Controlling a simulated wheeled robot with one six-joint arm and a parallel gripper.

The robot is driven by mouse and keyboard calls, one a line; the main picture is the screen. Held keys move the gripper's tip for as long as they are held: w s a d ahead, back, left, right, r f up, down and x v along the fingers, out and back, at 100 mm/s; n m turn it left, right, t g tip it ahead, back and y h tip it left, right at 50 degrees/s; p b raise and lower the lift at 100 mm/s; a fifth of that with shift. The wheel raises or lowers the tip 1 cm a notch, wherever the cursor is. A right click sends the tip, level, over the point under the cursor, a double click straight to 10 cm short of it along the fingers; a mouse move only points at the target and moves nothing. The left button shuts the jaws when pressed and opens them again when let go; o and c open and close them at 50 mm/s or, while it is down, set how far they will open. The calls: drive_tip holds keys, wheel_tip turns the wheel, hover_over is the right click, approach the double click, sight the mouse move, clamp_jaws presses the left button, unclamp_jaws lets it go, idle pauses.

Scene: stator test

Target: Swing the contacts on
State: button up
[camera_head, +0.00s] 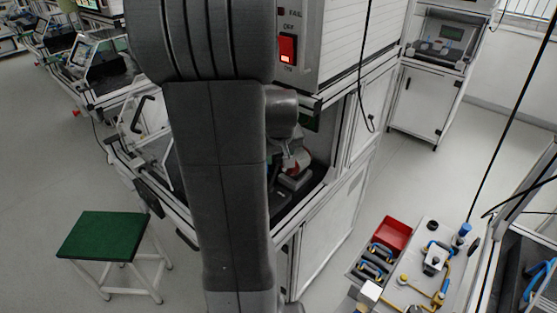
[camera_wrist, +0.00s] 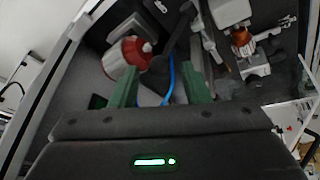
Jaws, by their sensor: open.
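My gripper (camera_wrist: 160,76) shows in the wrist view with its two green fingers apart. A dark lever-like part (camera_wrist: 177,48) with a blue cable (camera_wrist: 171,82) lies in line with the gap between the fingers; I cannot tell whether it touches them. I cannot tell for certain which part is the contacts. A red-and-white round part, apparently a stator (camera_wrist: 127,58), lies beside the left finger. A copper-coloured part on a metal fixture (camera_wrist: 245,42) is at the upper right. In the head view, my arm hides the gripper and most of the bench interior; a red part (camera_head: 297,161) shows there.
A test cabinet (camera_head: 340,45) with a lit red switch (camera_head: 287,48) stands above the bench opening. A green-topped stool (camera_head: 102,235) is at the left. A table (camera_head: 425,275) with a red bin (camera_head: 392,234) is at the lower right. Cabinet walls surround the opening closely.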

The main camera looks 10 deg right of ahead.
sight(279, 160)
drive_tip(key=shift+x, duration=2.25)
drive_tip(key=shift+c, duration=0.2)
clamp_jaws()
